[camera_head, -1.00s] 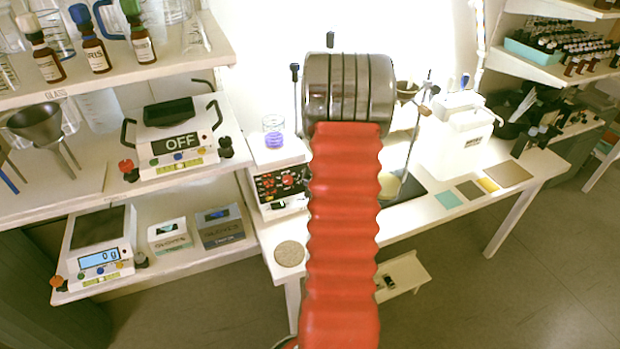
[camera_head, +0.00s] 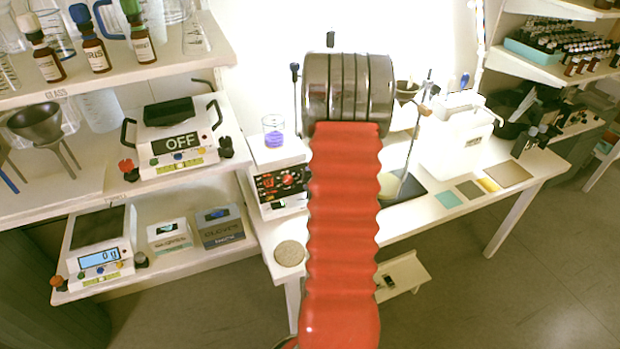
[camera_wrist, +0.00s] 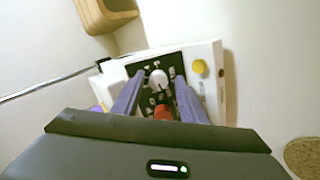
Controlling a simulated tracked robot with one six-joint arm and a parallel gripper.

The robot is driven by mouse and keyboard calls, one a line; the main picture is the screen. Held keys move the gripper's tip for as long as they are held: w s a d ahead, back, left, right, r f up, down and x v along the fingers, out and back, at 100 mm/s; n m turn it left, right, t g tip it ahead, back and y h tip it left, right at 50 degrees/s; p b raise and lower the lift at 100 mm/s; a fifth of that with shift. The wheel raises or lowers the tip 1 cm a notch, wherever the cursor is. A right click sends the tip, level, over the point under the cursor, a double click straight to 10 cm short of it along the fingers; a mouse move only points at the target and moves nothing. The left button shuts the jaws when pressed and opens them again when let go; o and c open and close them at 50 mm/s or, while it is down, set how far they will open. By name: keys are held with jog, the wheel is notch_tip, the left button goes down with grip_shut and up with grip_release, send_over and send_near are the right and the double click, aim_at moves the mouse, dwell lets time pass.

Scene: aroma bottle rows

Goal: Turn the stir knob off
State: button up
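A white stirrer device with a black control panel (camera_head: 280,182) stands on the white bench, left of my red arm. In the wrist view its panel shows a pale knob (camera_wrist: 158,79) and a red knob (camera_wrist: 163,113). A yellow knob (camera_wrist: 200,66) sits on the white casing at the right. I cannot read which knob is labelled stir. My gripper (camera_wrist: 160,88) is open, its two purple-grey fingers apart on either side of the pale knob. Contact with it is not visible. My gripper is hidden in the head view.
A glass beaker with purple contents (camera_head: 273,132) stands on the device. Scales (camera_head: 178,140) and boxes (camera_head: 222,226) fill the shelves at left. A round cork-coloured pad (camera_head: 290,253) lies near the bench's front edge. A wooden piece (camera_wrist: 105,12) shows in the wrist view.

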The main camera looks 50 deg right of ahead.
jog(key=shift+o, duration=0.2)
jog(key=shift+v, duration=0.9)
jog(key=v, duration=1.2)
jog(key=shift+s+f, duration=0.15)
